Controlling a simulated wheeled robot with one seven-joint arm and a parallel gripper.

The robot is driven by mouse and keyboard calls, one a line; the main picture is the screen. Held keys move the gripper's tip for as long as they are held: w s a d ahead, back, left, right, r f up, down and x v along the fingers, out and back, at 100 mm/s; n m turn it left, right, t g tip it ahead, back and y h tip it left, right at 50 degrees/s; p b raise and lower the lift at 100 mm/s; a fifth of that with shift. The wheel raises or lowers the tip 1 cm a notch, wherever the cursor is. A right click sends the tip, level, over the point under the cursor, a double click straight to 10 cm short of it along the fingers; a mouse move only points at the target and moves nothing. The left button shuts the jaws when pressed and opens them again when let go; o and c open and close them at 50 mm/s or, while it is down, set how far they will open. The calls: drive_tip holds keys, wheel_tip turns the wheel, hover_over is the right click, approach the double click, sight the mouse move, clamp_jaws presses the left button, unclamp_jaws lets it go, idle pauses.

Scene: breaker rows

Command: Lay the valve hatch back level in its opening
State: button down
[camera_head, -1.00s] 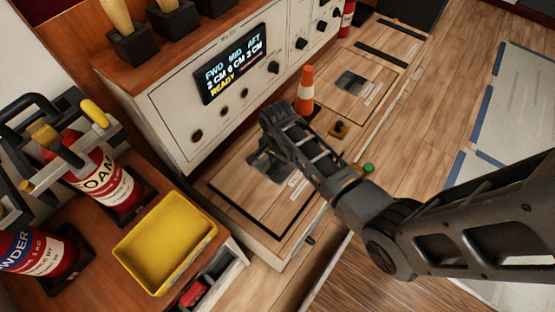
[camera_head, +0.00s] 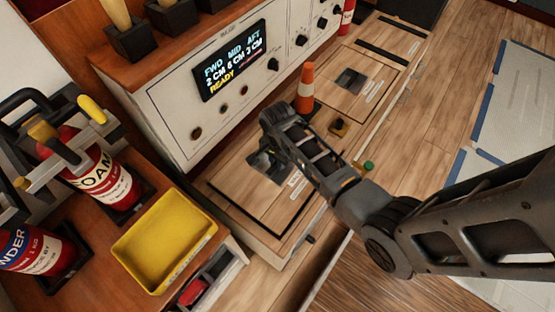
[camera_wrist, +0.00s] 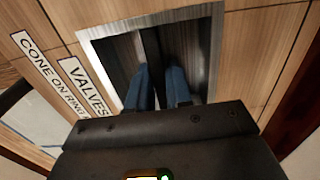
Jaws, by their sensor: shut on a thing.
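The valve hatch (camera_head: 235,187) is a square wooden panel in the floor in front of the control cabinet, with a dark gap along its near edge. In the wrist view the hatch (camera_wrist: 255,50) carries a "VALVES" label (camera_wrist: 82,86) and a metal-framed recess (camera_wrist: 213,50) with a dark bar (camera_wrist: 152,48) across it. My gripper (camera_wrist: 162,88) has its blue fingers down in the recess, shut on this bar. In the head view my arm hides part of the recess. I cannot tell exactly how far the hatch is tilted.
An orange cone (camera_head: 305,88) stands behind the hatch, near a second hatch (camera_head: 372,93). The control cabinet (camera_head: 170,120) borders the hatch at the back. A yellow tray (camera_head: 165,245) and fire extinguishers (camera_head: 105,180) are at the left.

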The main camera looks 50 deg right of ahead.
drive_tip(key=shift+w+f+b, duration=0.1)
drive_tip(key=shift+f+b, duration=0.95)
drive_tip(key=shift+f, duration=0.55)
drive_tip(key=c, duration=1)
unclamp_jaws()
drive_tip(key=shift+o, duration=0.2)
drive_tip(key=shift+f, duration=0.15)
wheel_tip(320, 180, up, 8)
drive_tip(key=shift+p, duration=1.1)
